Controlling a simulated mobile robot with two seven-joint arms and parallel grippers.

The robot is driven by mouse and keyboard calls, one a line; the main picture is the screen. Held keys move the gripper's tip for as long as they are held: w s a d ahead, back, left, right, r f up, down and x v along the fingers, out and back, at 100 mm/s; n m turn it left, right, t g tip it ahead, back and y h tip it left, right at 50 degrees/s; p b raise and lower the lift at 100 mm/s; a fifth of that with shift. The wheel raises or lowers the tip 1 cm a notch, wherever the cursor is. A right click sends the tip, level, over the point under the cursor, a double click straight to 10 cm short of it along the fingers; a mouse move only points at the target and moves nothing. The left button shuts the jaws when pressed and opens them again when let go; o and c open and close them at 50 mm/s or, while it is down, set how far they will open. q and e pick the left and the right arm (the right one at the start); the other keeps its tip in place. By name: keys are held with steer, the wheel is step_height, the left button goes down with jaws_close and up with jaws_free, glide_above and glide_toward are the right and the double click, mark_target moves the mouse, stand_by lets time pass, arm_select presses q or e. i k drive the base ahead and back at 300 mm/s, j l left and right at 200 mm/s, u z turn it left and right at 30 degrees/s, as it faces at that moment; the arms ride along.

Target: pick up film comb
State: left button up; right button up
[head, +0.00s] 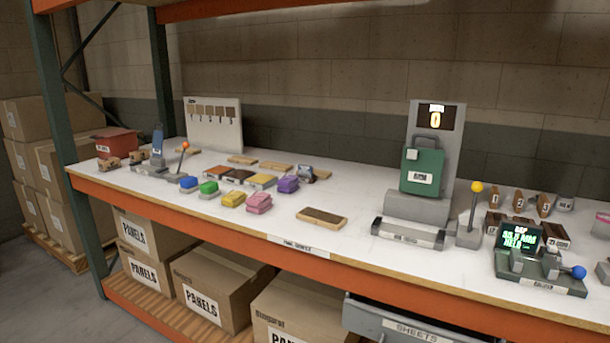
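I cannot clearly identify the film comb at this size. A small dark and grey piece with a pale label (306,173) lies behind the purple block, and a grey many-sided piece (564,203) stands at the right end of the worktop; I cannot tell if either is the comb. Neither of my grippers shows in the head view.
The white worktop (345,182) carries several coloured blocks, including purple (288,184) and pink (258,203), and a brown panel (321,217). A green canister (422,172) sits on a grey stand. A yellow-knobbed lever (473,212) stands right.

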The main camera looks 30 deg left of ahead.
mark_target(304, 170)
steer(key=u, duration=0.35)
steer(key=i+j+u, duration=0.1)
steer(key=j+u, duration=0.15)
steer(key=i+j+u, duration=0.1)
steer(key=j+u, duration=0.15)
steer(key=i+j+u, duration=0.35)
steer(key=i+j, duration=0.2)
steer(key=j, duration=0.2)
steer(key=i+j+u, duration=0.15)
steer(key=j, duration=0.3)
steer(key=i, duration=0.1)
